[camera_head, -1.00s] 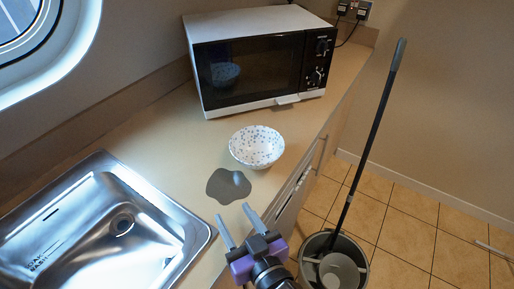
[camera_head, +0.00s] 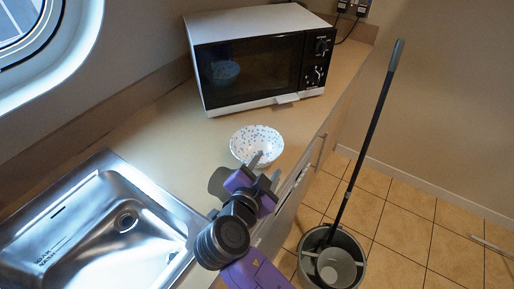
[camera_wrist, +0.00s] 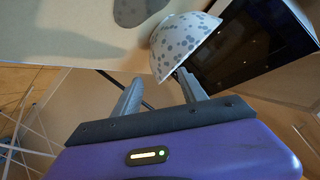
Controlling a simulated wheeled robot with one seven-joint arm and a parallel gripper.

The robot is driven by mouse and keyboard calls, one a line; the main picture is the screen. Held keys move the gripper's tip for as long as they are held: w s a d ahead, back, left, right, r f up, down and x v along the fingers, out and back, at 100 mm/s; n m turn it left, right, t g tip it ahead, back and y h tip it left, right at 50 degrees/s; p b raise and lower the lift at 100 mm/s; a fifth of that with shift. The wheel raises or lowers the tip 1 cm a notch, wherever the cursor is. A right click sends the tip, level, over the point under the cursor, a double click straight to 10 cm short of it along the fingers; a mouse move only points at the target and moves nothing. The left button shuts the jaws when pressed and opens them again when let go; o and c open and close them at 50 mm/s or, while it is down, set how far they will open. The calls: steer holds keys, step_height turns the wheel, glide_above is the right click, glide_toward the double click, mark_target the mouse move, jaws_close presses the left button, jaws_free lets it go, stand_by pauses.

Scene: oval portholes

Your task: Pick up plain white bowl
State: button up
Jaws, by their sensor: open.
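One bowl (camera_head: 252,140) stands on the counter in front of the microwave. It is white with blue-grey speckles, not plain; no plain white bowl shows. My gripper (camera_head: 265,170) is open and empty at the near side of this bowl, its fingers overlapping the bowl's near edge in the head view. In the wrist view the speckled bowl (camera_wrist: 182,42) lies just beyond the fingertips (camera_wrist: 160,80), nearer the right finger. The bowl is not between the fingers. I cannot tell whether a finger touches it.
A microwave (camera_head: 250,72) stands behind the bowl. A steel sink (camera_head: 70,225) is at the left. A flat grey patch (camera_head: 217,182) on the counter is partly hidden by my gripper. A mop (camera_head: 368,130) stands in a bucket (camera_head: 312,262) on the floor at the right.

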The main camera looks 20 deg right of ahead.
mark_target(276, 152)
steer(key=p+x, duration=0.2)
steer(key=x, duration=0.4)
steer(key=shift+w+d+f, duration=0.1)
steer(key=shift+d+f, duration=0.05)
steer(key=shift+d, duration=0.1)
steer(key=shift+w+d+f, duration=0.25)
steer(key=shift+w+d, duration=0.05)
steer(key=shift+w, duration=0.1)
jaws_close()
